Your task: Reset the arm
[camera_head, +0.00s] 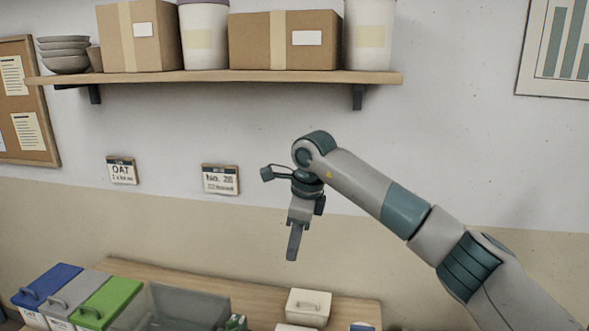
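My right gripper (293,243) hangs pointing down in the middle of the view, in front of the wall and above the wooden table (250,288). It is seen from the side and only one finger shows clearly, so I cannot tell whether it is open or shut. I see nothing held at its tip. My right arm comes in from the lower right, raised and bent at the wrist. My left gripper is not in view.
On the table are blue (48,283), grey (75,292) and green (106,304) lidded bins, a grey translucent bin (185,305) and a white lidded box (308,308). A shelf (230,77) above holds cardboard boxes, buckets and bowls. Space around the gripper looks clear.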

